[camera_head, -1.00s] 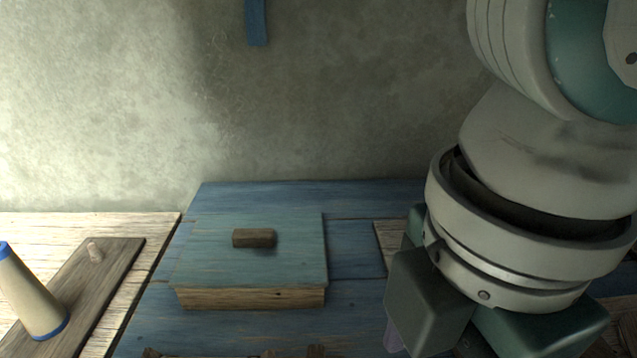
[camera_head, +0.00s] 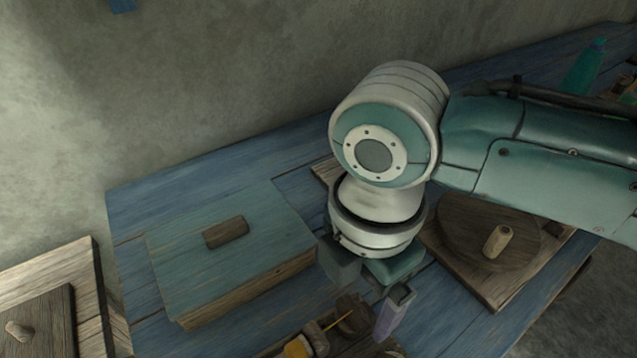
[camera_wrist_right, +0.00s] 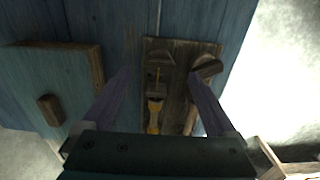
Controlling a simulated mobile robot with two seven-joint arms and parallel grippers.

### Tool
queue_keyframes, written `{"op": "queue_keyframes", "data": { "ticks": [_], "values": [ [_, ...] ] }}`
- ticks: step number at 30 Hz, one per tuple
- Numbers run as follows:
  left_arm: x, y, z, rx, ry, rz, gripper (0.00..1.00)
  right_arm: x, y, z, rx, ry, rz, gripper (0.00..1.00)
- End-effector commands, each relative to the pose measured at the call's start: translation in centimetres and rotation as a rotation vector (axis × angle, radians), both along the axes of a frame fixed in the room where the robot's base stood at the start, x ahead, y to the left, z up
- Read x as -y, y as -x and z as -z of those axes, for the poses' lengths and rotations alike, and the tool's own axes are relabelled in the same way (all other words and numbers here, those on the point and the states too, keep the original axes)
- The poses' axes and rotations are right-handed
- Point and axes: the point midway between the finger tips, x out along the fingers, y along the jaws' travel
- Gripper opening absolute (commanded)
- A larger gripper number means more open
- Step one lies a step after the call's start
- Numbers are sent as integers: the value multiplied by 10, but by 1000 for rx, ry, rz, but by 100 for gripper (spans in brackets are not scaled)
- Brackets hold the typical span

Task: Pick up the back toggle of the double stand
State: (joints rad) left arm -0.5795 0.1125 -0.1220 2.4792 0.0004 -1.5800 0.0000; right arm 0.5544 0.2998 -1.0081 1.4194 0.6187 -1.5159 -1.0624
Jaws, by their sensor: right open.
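My right gripper (camera_wrist_right: 159,75) is open and empty, pointing down. In the head view one purple finger (camera_head: 386,320) shows at the bottom, beside dark wooden pieces. In the wrist view a wooden board (camera_wrist_right: 178,50) lies below the open fingers. It bears a dark wooden piece (camera_wrist_right: 207,69) near the right fingertip, another dark piece (camera_wrist_right: 148,58) at the upper left, and a yellow-handled brush (camera_wrist_right: 155,112). The board's near part is cut off in the head view, where the brush (camera_head: 298,347) shows. I cannot tell which piece is the back toggle. My left gripper is out of view.
A blue-green lidded box (camera_head: 205,265) with a wooden knob (camera_head: 226,232) stands left of my right gripper. A round wooden board (camera_head: 470,225) with a peg (camera_head: 497,241) lies to the right. Another board with a peg (camera_head: 18,331) is at the far left.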

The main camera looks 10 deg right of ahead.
Motion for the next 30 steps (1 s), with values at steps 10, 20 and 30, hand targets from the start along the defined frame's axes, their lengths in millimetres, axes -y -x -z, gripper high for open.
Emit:
{"op": "queue_keyframes", "data": {
  "ticks": [10, 20, 30],
  "values": [
    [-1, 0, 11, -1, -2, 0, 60, 0, -1, 37, -1, 1, -2, 92],
    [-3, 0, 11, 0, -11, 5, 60, 0, -1, 36, -1, 1, -1, 72],
    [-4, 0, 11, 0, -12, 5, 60, 0, -1, 36, -1, 1, -1, 34]
  ]
}}
